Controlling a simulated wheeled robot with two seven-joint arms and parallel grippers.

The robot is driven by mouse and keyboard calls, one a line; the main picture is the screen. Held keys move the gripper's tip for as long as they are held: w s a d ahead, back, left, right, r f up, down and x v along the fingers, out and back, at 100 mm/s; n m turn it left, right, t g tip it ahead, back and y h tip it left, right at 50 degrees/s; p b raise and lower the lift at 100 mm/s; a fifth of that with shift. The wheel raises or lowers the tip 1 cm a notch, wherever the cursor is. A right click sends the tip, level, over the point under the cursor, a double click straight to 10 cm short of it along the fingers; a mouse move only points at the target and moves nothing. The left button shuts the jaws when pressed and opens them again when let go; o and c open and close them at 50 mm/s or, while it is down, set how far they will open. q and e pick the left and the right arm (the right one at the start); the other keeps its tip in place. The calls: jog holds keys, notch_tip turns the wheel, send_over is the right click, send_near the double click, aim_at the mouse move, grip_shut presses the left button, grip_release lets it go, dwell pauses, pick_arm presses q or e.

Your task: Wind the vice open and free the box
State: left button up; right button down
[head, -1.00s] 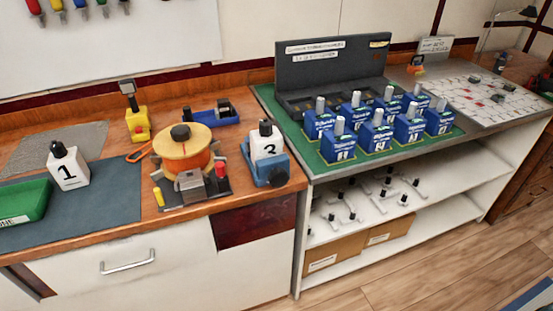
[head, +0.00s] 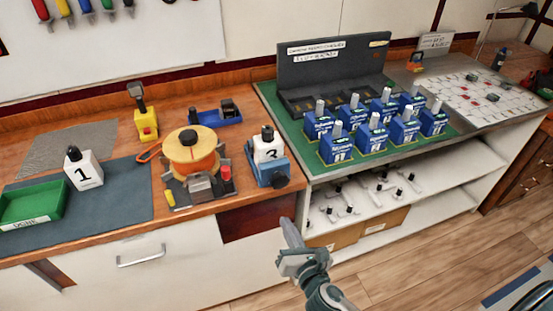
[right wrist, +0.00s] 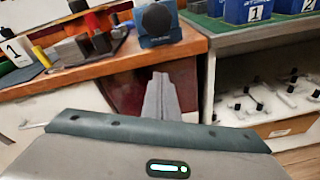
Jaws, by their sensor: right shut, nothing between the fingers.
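The blue vice (head: 267,174) stands at the right front corner of the wooden bench, with a dark round knob on its front. A white box (head: 268,149) with a black top sits upright between its jaws; its digit looks like a 3 but is hard to read. The vice also shows at the top of the right wrist view (right wrist: 160,40), where the box is cut off. My right gripper (head: 284,222) is shut and empty, below and in front of the vice, clear of it. Its closed fingers point toward the vice in the right wrist view (right wrist: 161,78). My left gripper is not in view.
A white box marked 1 (head: 83,169) and a green tray (head: 33,208) are on the left mat. An orange spool (head: 192,152) stands left of the vice. Blue breakers (head: 369,140) fill the green mat at right. Floor in front is free.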

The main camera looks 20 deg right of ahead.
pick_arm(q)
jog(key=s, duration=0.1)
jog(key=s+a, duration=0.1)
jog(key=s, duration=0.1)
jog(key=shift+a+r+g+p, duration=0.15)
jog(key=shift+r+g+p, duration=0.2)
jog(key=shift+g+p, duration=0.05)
pick_arm(e)
notch_tip(320, 180, up, 11)
jog(key=n+t, duration=0.2)
jog(key=n, duration=0.1)
jog(key=shift+s+d+n+h, duration=0.3)
jog(key=shift+d+h, duration=0.05)
jog(key=shift+h, duration=0.05)
jog(key=shift+w, duration=0.1)
jog(key=p, duration=0.4)
send_near(273, 155)
jog(key=w, duration=0.5)
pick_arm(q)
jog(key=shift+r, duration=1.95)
pick_arm(e)
jog(key=shift+w+d+f, duration=0.1)
jog(key=shift+w, duration=0.6)
